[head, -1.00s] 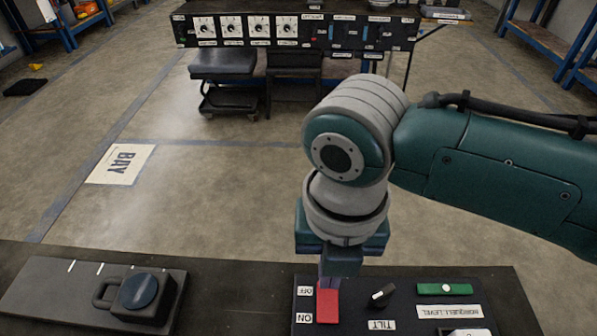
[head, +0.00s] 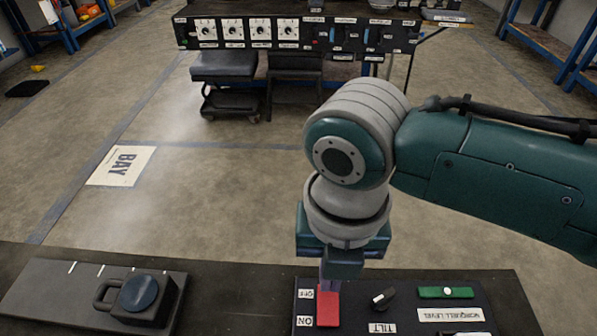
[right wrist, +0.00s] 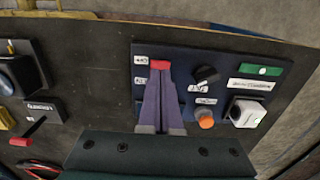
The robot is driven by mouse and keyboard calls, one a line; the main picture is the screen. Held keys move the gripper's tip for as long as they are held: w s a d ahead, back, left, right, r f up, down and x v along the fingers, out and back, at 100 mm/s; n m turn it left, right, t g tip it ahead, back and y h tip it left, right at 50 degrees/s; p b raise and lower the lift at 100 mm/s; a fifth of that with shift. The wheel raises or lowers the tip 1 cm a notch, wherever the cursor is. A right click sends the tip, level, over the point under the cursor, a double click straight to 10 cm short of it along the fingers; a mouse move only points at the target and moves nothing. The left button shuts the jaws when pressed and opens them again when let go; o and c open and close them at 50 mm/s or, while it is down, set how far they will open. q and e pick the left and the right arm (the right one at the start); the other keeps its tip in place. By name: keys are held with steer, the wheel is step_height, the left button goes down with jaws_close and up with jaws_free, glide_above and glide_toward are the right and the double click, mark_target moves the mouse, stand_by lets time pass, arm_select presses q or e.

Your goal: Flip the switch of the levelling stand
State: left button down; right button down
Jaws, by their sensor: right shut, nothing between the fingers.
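The levelling stand's panel (head: 400,307) lies on the dark bench, with a red switch (head: 328,309) at its left between an OFF label (head: 306,294) and an ON label (head: 304,321). My right gripper (head: 330,286) points down, shut and empty, with its fingertips at the OFF end of the red switch. In the right wrist view its fingers (right wrist: 161,75) cover most of the switch, and only a red strip (right wrist: 160,64) shows at their tips. Whether they touch it I cannot tell. My left gripper is out of view.
A black knob (head: 384,297) and a green level (head: 445,292) sit right of the switch. A padlock-like block (head: 142,296) stands at the left.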

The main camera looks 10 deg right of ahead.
steer(key=shift+f+b, duration=0.75)
steer(key=shift+f, duration=0.25)
stand_by(0.5)
steer(key=shift+r, duration=0.1)
step_height(320, 180, up, 2)
steer(key=p, duration=0.2)
steer(key=shift+r+p, duration=0.25)
steer(key=shift+p, duration=0.15)
step_height(320, 180, up, 4)
steer(key=p, duration=0.5)
steer(key=shift+r, duration=0.25)
